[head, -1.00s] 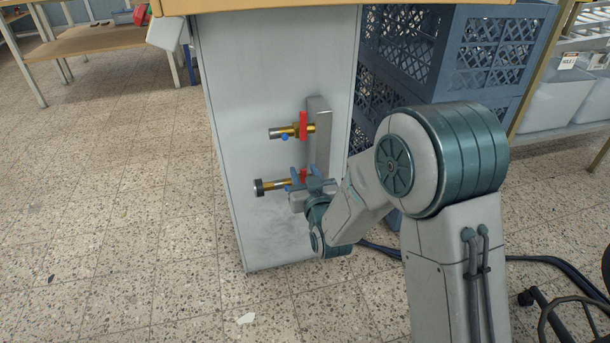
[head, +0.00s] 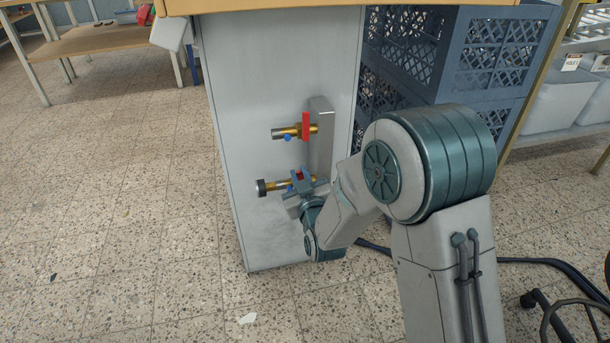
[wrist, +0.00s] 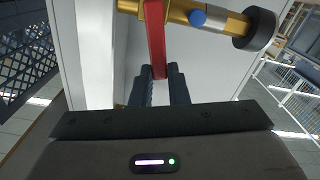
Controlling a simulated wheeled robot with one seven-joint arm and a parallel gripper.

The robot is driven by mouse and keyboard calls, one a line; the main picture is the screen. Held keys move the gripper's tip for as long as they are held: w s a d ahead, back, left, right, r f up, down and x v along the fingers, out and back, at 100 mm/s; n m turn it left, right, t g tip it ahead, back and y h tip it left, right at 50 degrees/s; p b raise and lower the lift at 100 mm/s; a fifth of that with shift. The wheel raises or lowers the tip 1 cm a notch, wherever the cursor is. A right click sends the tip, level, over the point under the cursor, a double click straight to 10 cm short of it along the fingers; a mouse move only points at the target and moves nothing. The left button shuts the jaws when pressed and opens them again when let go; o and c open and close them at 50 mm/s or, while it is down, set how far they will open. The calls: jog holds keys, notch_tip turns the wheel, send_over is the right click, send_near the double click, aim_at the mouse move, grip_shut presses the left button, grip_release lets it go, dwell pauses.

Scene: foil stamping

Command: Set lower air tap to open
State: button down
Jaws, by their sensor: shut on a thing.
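The lower air tap is a brass valve (head: 276,186) with a dark round end, low on the grey cabinet side. It also shows at the top of the wrist view (wrist: 230,23), with a blue button (wrist: 198,18). Its red lever (wrist: 155,40) stands roughly crosswise to the brass pipe in the wrist view. My gripper (wrist: 158,74) is shut on the lever's end. In the head view my gripper (head: 301,177) covers most of the lever, and only a little red shows between the fingers.
The upper tap (head: 290,131) has its red lever (head: 306,125) upright, crosswise to its pipe. Both taps join a grey upright block (head: 321,140) on the cabinet (head: 235,100). Blue crates (head: 490,65) stand behind my arm. The floor at left is clear.

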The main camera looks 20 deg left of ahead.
aim_at(280, 189)
jog(key=a+n, duration=0.1)
jog(key=n, duration=0.1)
jog(key=s+a+f+n, duration=0.1)
jog(key=n, duration=0.1)
jog(key=shift+s+f+n, duration=0.15)
jog(key=shift+n, duration=0.15)
jog(key=f+n, duration=0.1)
jog(key=n, duration=0.1)
jog(key=a+f+n, duration=0.1)
jog(key=n, duration=0.2)
jog(key=s+f+n, duration=0.1)
jog(key=n, duration=0.1)
jog(key=shift+a+f+n, duration=0.3)
jog(key=shift+a+n, duration=0.1)
jog(key=shift+f+n, duration=0.65)
jog(key=shift+n, duration=0.55)
jog(key=c, duration=1.4)
grip_release()
